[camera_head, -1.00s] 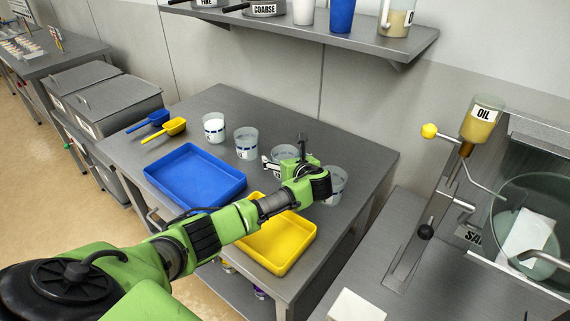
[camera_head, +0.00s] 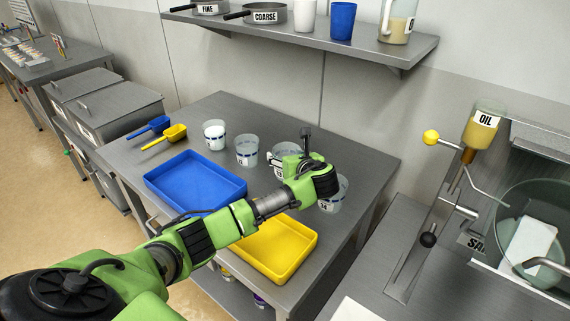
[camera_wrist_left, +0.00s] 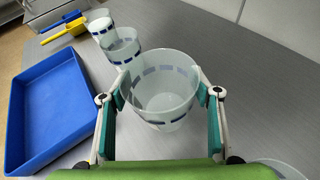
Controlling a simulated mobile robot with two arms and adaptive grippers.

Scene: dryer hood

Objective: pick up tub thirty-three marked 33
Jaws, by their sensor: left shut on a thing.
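Several clear tubs with blue bands stand in a row on the steel table. My left gripper (camera_wrist_left: 161,98) is shut on one clear tub (camera_wrist_left: 165,78), its fingers on two opposite sides. In the head view this held tub (camera_head: 283,152) is third from the left, partly hidden by my gripper. Its number is not readable. Whether it is lifted is hard to tell. The rightmost tub (camera_head: 333,201) is partly behind my wrist, with a small unclear mark. Two more tubs stand to the left, one (camera_head: 214,134) with white contents and one (camera_head: 246,151) beside it. My right gripper is not seen.
A blue tray (camera_head: 193,185) and a yellow tray (camera_head: 270,250) lie along the front of the table (camera_head: 235,113). A blue scoop (camera_head: 155,125) and a yellow scoop (camera_head: 168,136) lie at the left. A shelf (camera_head: 330,40) with pans and cups hangs above the back.

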